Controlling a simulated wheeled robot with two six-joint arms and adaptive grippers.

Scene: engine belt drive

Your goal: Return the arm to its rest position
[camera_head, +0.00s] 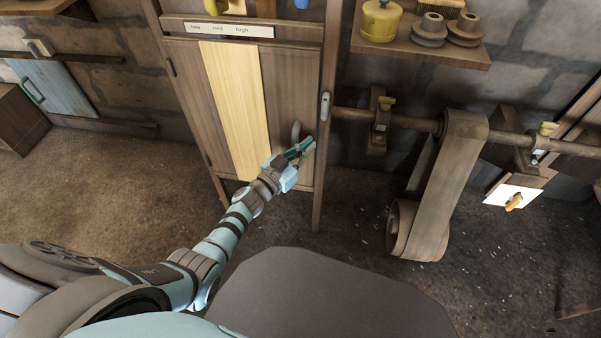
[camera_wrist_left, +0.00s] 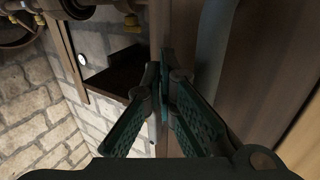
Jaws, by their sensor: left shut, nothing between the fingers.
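My left arm reaches out from the lower left in the head view. Its gripper (camera_head: 303,148) is at the lower right part of a wooden cabinet door (camera_head: 287,85), close to a grey handle (camera_head: 296,131). The left gripper also shows in the left wrist view (camera_wrist_left: 166,85), with its green fingers closed together and nothing between them. The grey handle stands beside the fingers there (camera_wrist_left: 211,50); I cannot tell whether they touch. My right gripper is not in either view.
A wide belt (camera_head: 447,180) hangs from a horizontal shaft (camera_head: 408,121) to the right of the cabinet. A shelf (camera_head: 420,52) above it holds a yellow pot (camera_head: 381,20) and grey pulleys (camera_head: 429,31). A white panel with an orange lever (camera_head: 514,201) is farther right. Open floor (camera_head: 110,190) lies left.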

